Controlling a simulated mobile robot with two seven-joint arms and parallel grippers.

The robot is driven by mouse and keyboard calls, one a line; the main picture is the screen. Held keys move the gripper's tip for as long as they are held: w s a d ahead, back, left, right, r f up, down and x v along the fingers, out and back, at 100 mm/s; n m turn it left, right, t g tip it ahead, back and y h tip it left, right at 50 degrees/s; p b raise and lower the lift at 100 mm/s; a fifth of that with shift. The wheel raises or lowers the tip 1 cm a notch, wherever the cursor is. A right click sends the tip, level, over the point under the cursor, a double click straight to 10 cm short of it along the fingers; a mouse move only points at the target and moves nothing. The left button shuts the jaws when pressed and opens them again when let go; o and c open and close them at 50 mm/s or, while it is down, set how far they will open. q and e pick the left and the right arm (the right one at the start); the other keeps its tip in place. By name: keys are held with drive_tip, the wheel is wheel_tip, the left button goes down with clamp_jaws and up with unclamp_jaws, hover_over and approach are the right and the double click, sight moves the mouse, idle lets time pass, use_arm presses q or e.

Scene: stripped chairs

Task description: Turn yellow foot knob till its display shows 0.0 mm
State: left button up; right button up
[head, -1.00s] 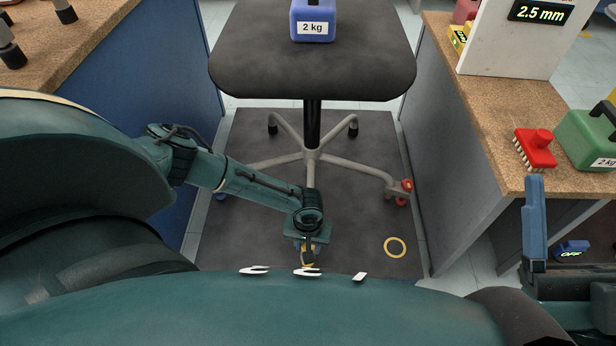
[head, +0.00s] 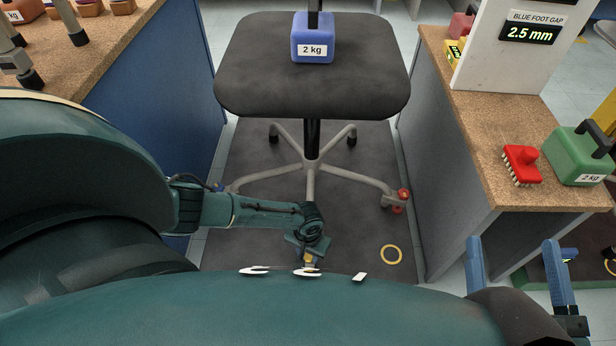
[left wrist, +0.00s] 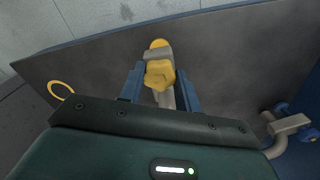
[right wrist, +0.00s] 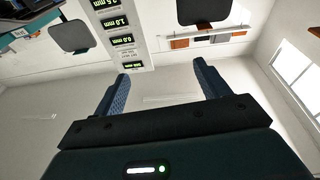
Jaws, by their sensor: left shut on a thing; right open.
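The yellow foot knob (head: 309,259) is at the near end of a chair leg, low above the dark mat. In the left wrist view the yellow knob (left wrist: 159,74) sits between the two blue fingers. My left gripper (head: 308,262) is shut on it, its wrist tilted. The head view's display (head: 530,33) reads 2.5 mm under "BLUE FOOT GAP". The right wrist view shows a column of displays (right wrist: 121,40), with 1.0 mm and 0.0 mm readable; I cannot tell which belongs to yellow. My right gripper (head: 512,245) is open and empty at the right.
The chair seat (head: 250,85) carries a blue 2 kg weight (head: 313,40). A red foot knob (head: 402,195) is on the right leg. A yellow ring (head: 391,254) lies on the mat (head: 350,260). The right bench (head: 490,140) holds a red brush (head: 522,164) and a green weight (head: 580,155).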

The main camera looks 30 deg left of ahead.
use_arm(q)
drive_tip(key=m, duration=0.2)
drive_tip(key=shift+s+m+p, duration=0.15)
drive_tip(key=shift+m+p, duration=0.2)
drive_tip(key=shift+m, duration=0.05)
drive_tip(key=m, duration=0.4)
drive_tip(key=shift+m, duration=0.3)
drive_tip(key=m, duration=0.6)
drive_tip(key=shift+m, duration=0.7)
use_arm(e)
drive_tip(key=shift+d+r, duration=0.15)
drive_tip(key=shift+r, duration=0.1)
use_arm(q)
drive_tip(key=o, duration=1)
drive_tip(key=shift+w, duration=0.2)
use_arm(e)
drive_tip(key=shift+w, duration=0.1)
